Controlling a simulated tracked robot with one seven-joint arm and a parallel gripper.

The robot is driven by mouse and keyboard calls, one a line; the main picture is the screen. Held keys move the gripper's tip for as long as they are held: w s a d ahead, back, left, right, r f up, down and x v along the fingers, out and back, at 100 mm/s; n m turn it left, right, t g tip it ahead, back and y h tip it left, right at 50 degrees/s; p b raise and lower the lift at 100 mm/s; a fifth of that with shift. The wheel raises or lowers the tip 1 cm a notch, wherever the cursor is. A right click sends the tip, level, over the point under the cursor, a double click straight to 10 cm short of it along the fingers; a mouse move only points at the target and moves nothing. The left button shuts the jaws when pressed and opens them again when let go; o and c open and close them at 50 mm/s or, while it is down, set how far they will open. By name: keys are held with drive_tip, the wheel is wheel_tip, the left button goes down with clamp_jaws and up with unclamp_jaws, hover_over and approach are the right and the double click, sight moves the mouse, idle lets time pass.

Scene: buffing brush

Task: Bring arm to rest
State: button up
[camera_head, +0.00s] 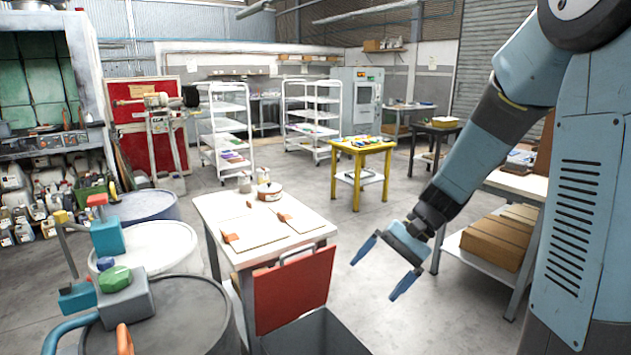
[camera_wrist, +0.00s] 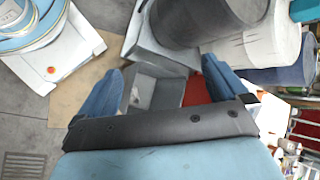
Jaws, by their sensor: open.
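My gripper (camera_head: 385,266) hangs from my blue arm at the right of the head view. Its two blue fingers are spread apart with nothing between them, over the open floor right of the white worktable. In the wrist view my gripper (camera_wrist: 160,88) also shows wide apart and empty. Beyond the fingers are a grey bin (camera_wrist: 155,92) and part of a red panel. My arm is bent, with the forearm slanting down to the left and the gripper in the air. No object is held.
A white worktable (camera_head: 236,212) with boards stands left of my gripper. A grey bin with a red lid (camera_head: 294,290) stands at its near end. Drums (camera_head: 190,315) fill the lower left. A shelf with cardboard boxes (camera_head: 500,240) is at right. A yellow table (camera_head: 362,152) stands farther back.

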drive_tip(key=s+d+r+n+t+h, duration=0.4)
drive_tip(key=s+d+r+t+h, duration=0.4)
drive_tip(key=s+d+r, duration=0.2)
drive_tip(key=shift+v, duration=2.75)
